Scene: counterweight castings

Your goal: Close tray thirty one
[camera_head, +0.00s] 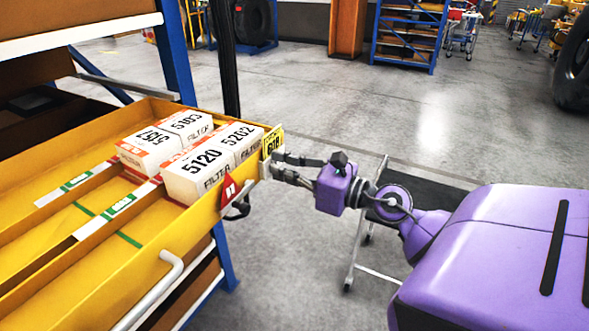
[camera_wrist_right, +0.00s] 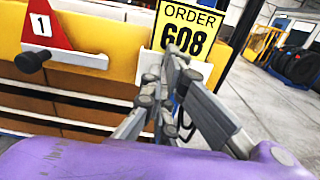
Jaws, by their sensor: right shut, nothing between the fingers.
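A yellow tray (camera_head: 148,261) is pulled out of the shelf rack at the left in the head view. It holds white filter boxes (camera_head: 197,166) near its right end. Its front wall (camera_wrist_right: 108,58) fills the upper part of the right wrist view. A light grey bar handle (camera_head: 160,288) sits on its near edge. My right gripper (camera_head: 273,168) is shut and empty, with its fingertips at the tray's front corner, by the yellow "ORDER 608" card (camera_wrist_right: 187,28). I cannot tell whether they touch it. No number thirty one is legible. My left gripper is out of view.
A red marker (camera_wrist_right: 42,27) with a "1" and a dark knob stick out from the tray front. A dark cart (camera_head: 425,207) stands behind my right arm. The grey floor (camera_head: 330,100) beyond is open.

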